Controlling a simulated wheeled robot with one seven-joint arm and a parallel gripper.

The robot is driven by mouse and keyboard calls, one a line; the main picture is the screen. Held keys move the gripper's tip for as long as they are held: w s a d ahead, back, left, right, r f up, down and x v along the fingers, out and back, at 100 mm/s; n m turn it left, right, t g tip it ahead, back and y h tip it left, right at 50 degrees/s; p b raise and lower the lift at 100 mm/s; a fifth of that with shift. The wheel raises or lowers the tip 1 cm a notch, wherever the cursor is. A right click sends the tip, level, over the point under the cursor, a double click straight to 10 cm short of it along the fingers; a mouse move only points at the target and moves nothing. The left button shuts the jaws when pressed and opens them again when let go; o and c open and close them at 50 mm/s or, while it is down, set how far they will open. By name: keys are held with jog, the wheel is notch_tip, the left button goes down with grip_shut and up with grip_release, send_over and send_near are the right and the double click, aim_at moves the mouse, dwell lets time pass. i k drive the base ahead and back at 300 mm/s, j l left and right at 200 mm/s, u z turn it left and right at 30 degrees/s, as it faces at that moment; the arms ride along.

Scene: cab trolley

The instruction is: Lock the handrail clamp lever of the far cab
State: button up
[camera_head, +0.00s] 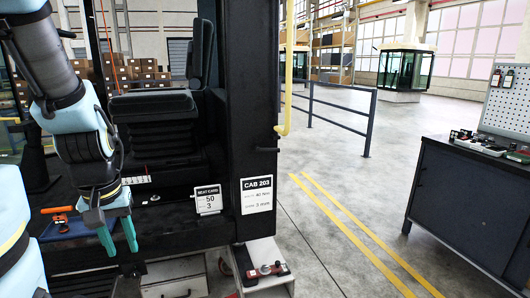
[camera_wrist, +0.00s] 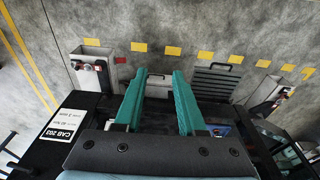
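A yellow handrail (camera_head: 288,70) runs down the right side of the near cab's dark pillar (camera_head: 250,100). A small dark lever-like part (camera_head: 265,150) sticks out sideways near the rail's lower bend; whether it is locked cannot be told. The near cab's sign (camera_head: 256,194) reads CAB 203. A distant glazed cab (camera_head: 405,68) stands at the back right; no clamp lever can be made out on it. My gripper (camera_head: 118,236) hangs at the left, pointing down, away from the rail. In the wrist view, its teal fingers (camera_wrist: 158,78) are apart with nothing between them.
A black seat (camera_head: 150,105) and a SEAT CARD sign (camera_head: 209,199) are on the near cab. A step (camera_head: 262,270) bearing a red-and-grey device stands below the pillar. A dark workbench (camera_head: 465,205) stands right. Blue railing (camera_head: 340,125) stands behind. Floor between is clear.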

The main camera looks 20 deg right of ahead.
aim_at(257, 149)
jog(key=u, duration=0.5)
jog(key=k+l+u, duration=0.1)
jog(key=l+u, duration=0.3)
jog(key=k+l+u, duration=0.1)
jog(key=u, duration=0.3)
jog(key=k+l+u, duration=0.2)
jog(key=l+u, duration=0.25)
jog(key=k+l+u, duration=0.15)
jog(key=k+l, duration=0.25)
jog(key=k+l+u, duration=0.1)
jog(key=k+l, duration=0.25)
jog(key=k, duration=0.25)
jog(key=k+l+u, duration=0.15)
jog(key=k+l, duration=0.15)
jog(key=k, duration=0.2)
jog(key=k+l+u, duration=0.15)
jog(key=k, duration=0.35)
